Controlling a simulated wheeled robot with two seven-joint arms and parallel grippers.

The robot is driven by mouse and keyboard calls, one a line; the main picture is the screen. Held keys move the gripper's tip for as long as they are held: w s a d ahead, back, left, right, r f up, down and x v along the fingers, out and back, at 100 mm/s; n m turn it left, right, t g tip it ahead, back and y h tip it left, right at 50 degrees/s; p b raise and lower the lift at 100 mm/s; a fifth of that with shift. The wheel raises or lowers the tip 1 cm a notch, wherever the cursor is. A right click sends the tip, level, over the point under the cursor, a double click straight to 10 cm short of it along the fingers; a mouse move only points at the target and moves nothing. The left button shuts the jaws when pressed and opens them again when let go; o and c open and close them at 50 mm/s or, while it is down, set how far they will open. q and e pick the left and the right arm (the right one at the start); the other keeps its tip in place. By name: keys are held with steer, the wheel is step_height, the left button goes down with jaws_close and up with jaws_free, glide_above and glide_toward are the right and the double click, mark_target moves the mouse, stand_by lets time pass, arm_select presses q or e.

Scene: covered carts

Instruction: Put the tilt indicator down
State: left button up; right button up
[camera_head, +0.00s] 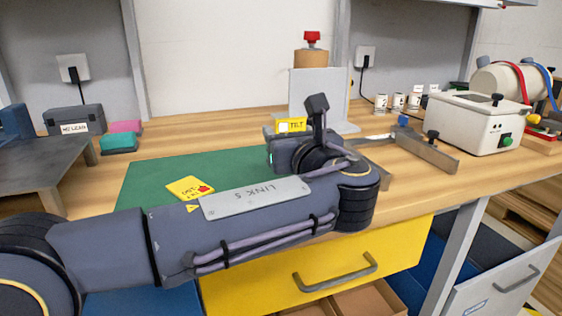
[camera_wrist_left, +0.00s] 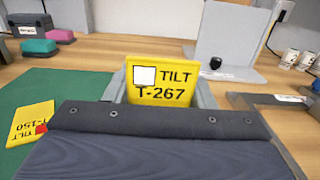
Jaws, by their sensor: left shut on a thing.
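A yellow tilt indicator (camera_head: 291,126) with a white square, marked TILT T-267, stands upright in my left gripper (camera_head: 289,132). In the left wrist view the indicator (camera_wrist_left: 161,92) faces the camera, with a grey finger of the left gripper (camera_wrist_left: 161,80) on each side. The gripper is shut on it, over the workbench near the back right of the green mat (camera_head: 150,178). My arm hides its lower edge, so I cannot tell whether it touches the surface. A second yellow indicator (camera_head: 184,186), marked T-150 with a red spot, lies on the mat. My right gripper is not in view.
A grey angle plate (camera_head: 318,92) stands just behind the gripper. A metal square-edged fixture (camera_head: 430,150) lies to the right, before a white box (camera_head: 465,122). A dark case (camera_head: 75,119) and pink and teal blocks (camera_head: 119,141) sit at left. Much of the mat is bare.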

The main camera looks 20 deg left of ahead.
arm_select(q)
steer(key=f+b, duration=0.1)
steer(key=f, duration=0.1)
steer(key=a+f+b, duration=0.1)
steer(key=f, duration=0.1)
steer(key=shift+w+a+f, duration=0.15)
steer(key=shift+f, duration=0.05)
steer(key=shift+f, duration=0.1)
steer(key=shift+f, duration=0.1)
steer(key=o, duration=0.9)
steer(key=shift+o, duration=0.2)
